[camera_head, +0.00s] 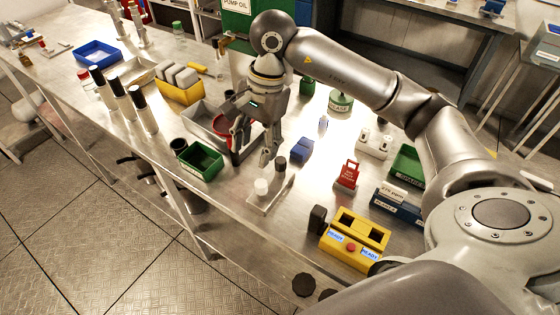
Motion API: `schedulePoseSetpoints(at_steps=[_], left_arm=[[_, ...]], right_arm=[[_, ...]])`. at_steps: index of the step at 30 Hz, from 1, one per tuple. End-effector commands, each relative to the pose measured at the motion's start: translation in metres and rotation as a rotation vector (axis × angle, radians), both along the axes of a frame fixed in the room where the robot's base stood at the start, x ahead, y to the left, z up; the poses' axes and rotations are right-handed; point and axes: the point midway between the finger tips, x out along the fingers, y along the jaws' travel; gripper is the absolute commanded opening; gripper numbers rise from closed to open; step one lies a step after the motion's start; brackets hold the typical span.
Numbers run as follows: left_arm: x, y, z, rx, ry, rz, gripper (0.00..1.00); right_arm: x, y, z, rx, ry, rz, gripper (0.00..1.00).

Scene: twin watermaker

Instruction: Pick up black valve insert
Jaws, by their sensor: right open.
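A small black cylinder (281,163), which looks like the black valve insert, stands at the back end of a light narrow plate (270,198). A white cylinder (261,186) stands on the same plate, nearer the table's front edge. My right gripper (252,157) points down with its fingers apart, just left of the black cylinder. It looks empty and is close to the black cylinder, but whether it touches cannot be told. My left gripper is not in view.
A green bin (200,161) and a grey bin (203,118) with a red item lie left of my gripper. A blue block (302,150), a red tagged item (347,176) and a yellow two-slot box (354,238) stand to the right. The table front left of the plate is clear.

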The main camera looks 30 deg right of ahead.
Motion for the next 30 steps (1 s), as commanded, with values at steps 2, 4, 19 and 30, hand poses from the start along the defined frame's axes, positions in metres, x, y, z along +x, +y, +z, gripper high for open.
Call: schedulePoseSetpoints(at_steps=[2, 4, 19, 30], left_arm=[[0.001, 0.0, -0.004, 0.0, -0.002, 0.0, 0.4], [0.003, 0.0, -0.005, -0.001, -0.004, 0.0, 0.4], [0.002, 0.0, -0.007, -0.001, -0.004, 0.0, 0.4], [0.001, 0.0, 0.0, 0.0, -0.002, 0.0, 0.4]], right_arm=[[0.003, -0.028, 0.003, -0.101, -0.004, -0.005, 0.5], [0.003, -0.045, 0.007, -0.164, -0.001, -0.009, 0.5], [0.001, -0.06, -0.032, -0.219, 0.011, -0.014, 0.5], [0.0, -0.061, -0.054, -0.218, 0.009, -0.014, 0.5]])
